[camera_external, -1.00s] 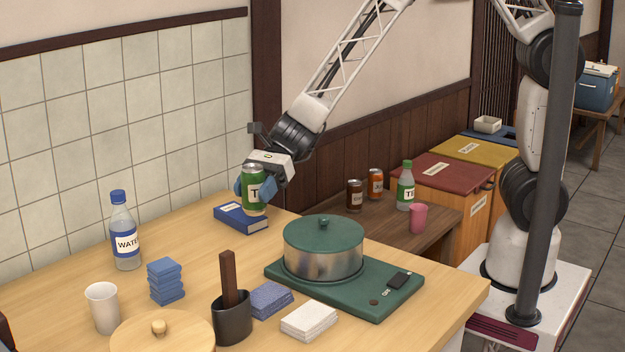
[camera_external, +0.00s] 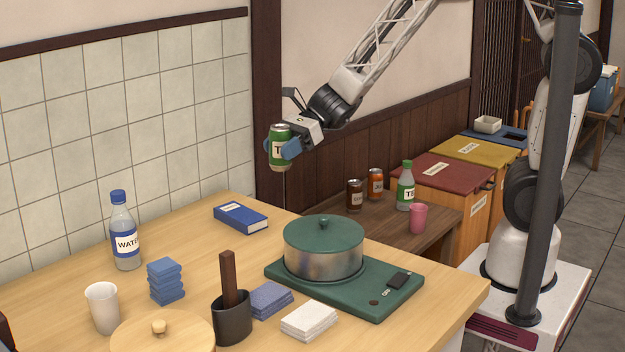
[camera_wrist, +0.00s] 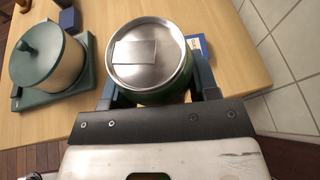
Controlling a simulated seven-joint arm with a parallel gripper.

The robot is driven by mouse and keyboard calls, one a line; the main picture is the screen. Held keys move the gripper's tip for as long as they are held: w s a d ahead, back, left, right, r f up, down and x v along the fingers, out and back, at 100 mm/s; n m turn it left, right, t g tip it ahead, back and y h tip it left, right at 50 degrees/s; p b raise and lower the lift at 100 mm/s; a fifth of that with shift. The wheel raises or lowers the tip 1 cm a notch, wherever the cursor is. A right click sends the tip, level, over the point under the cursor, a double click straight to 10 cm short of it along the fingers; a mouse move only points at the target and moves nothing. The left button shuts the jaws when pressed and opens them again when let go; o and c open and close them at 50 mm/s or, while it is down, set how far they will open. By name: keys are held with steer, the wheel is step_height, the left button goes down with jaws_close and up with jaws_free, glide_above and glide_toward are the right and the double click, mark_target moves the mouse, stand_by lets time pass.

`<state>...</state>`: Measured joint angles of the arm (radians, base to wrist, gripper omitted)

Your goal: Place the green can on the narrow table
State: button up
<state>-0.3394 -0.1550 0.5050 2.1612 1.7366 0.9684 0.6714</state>
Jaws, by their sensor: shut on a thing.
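The green can (camera_external: 279,148) is held upright in the air by my gripper (camera_external: 284,149), above and beyond the far edge of the big table. In the wrist view the silver top of the can (camera_wrist: 146,56) sits between the two fingers (camera_wrist: 152,92), which are shut on it. The narrow table (camera_external: 437,244) is the dark wooden one along the wall, to the right of and below the can.
The big light wooden table (camera_external: 200,240) holds a blue book (camera_external: 241,218), a green pot (camera_external: 323,250) on a green cooker (camera_external: 380,300), a water bottle (camera_external: 124,235) and a white cup (camera_external: 103,308). Red-lidded (camera_external: 440,172) and yellow-lidded (camera_external: 480,150) bins stand beyond the narrow table.

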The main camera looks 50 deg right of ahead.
steer(key=s+d+m+t+h, duration=0.2)
steer(key=d+m+t, duration=0.1)
steer(key=d, duration=0.9)
steer(key=s+d+f+m+t+h, duration=0.1)
steer(key=d+m+t+h, duration=0.2)
steer(key=d, duration=0.8)
steer(key=s+d+m+t+h, duration=0.1)
steer(key=s+d+m+t, duration=0.2)
steer(key=d, duration=0.9)
step_height(320, 180, down, 26)
steer(key=w, duration=0.1)
steer(key=shift+w+m, duration=0.15)
steer(key=shift+m, duration=0.25)
steer(key=shift+w+r, duration=0.1)
steer(key=shift+w, duration=0.05)
steer(key=w, duration=0.5)
steer(key=w+f, duration=0.1)
steer(key=w, duration=0.9)
steer(key=shift+w+d+f, duration=0.2)
steer(key=shift+w+f, duration=0.05)
steer(key=shift+w, duration=0.15)
steer(key=shift+f, duration=0.1)
steer(key=shift+f, duration=1.65)
steer(key=shift+f, duration=0.15)
